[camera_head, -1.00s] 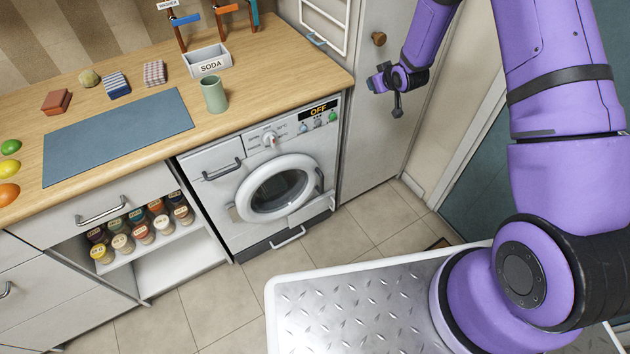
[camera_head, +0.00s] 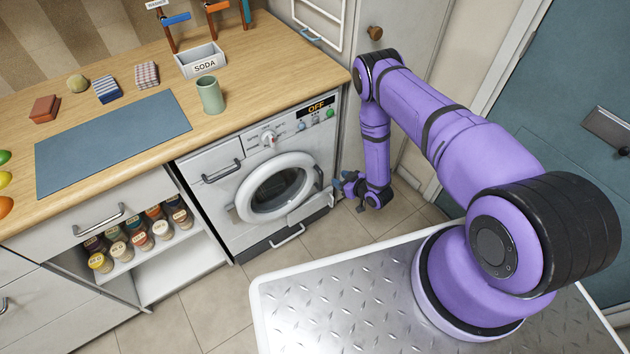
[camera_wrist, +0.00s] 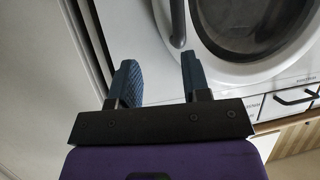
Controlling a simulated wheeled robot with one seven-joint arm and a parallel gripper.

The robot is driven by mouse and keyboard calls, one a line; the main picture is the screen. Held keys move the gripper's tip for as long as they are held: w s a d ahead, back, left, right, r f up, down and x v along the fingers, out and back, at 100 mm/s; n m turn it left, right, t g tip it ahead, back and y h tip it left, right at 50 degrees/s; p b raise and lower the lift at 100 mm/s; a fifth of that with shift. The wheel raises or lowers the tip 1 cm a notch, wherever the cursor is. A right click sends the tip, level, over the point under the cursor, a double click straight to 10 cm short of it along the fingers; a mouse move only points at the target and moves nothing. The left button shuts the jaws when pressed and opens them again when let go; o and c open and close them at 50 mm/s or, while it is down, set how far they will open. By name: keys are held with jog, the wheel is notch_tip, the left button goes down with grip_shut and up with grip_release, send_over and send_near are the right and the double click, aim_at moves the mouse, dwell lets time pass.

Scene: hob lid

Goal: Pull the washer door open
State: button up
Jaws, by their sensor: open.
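The washer (camera_head: 235,205) stands under the counter, and its display reads OFF. Its round door (camera_head: 275,187) has a white ring and dark glass, and looks shut. A dark door handle (camera_head: 318,178) sits on the ring's right side. My gripper (camera_head: 342,184) is just right of the door, near the handle. In the wrist view my gripper (camera_wrist: 158,78) has its two blue fingers apart with nothing between them. The door handle (camera_wrist: 177,22) shows there just beyond the right finger, with the door's ring (camera_wrist: 197,50) to its right. I cannot tell whether a finger touches the washer.
A tall pale cabinet (camera_head: 400,60) with a round knob stands right of the washer. Open shelves with several jars are at left. Tiled floor (camera_head: 285,270) is free before the washer.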

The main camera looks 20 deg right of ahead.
aim_at(321, 181)
jog(key=w+a+f, duration=0.6)
jog(key=shift+f, duration=0.35)
dwell(0.3)
grip_shut()
